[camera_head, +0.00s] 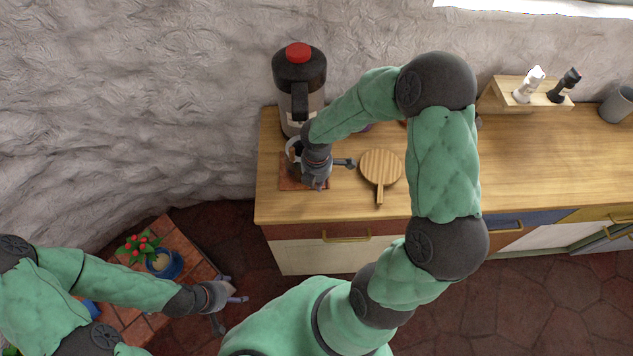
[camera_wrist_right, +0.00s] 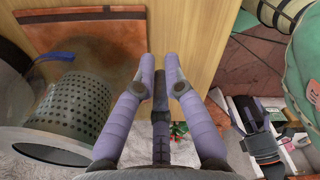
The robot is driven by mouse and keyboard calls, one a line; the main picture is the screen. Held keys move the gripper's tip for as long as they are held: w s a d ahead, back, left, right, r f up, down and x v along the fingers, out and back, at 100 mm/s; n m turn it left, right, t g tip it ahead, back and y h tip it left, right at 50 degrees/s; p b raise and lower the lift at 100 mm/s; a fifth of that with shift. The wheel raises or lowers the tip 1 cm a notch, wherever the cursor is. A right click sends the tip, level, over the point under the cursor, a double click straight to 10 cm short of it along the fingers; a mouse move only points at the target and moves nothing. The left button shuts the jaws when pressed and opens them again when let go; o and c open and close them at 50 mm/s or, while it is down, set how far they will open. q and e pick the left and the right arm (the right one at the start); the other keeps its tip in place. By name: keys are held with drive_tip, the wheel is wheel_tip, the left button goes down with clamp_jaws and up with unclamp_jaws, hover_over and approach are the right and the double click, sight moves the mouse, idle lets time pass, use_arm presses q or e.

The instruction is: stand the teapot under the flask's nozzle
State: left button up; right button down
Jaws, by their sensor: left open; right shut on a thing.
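The flask (camera_head: 299,85), dark with a red top, stands at the back left of the counter, its dark nozzle (camera_head: 299,101) jutting forward. The teapot (camera_head: 291,148) is mostly hidden behind my right gripper in the head view, in front of the flask. The right wrist view shows its clear body and perforated strainer (camera_wrist_right: 72,108) beside the fingers. My right gripper (camera_wrist_right: 162,78) is shut on the teapot; the gripped part is hard to see. Whether the teapot touches the surface below is unclear. My left gripper (camera_head: 232,310) is open and empty, low at the left.
A red-brown mat (camera_head: 289,184) lies before the flask. A round wooden board (camera_head: 380,166) lies right of my right gripper. A wooden rack (camera_head: 500,97) and grey mug (camera_head: 617,104) stand far right. A low tiled table (camera_head: 190,250) holds a blue pot (camera_head: 172,268).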

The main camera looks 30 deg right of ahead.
drive_tip(key=shift+f, duration=0.1)
drive_tip(key=c, duration=1.3)
unclamp_jaws()
wheel_tip(320, 180, up, 12)
drive_tip(key=p, duration=0.3)
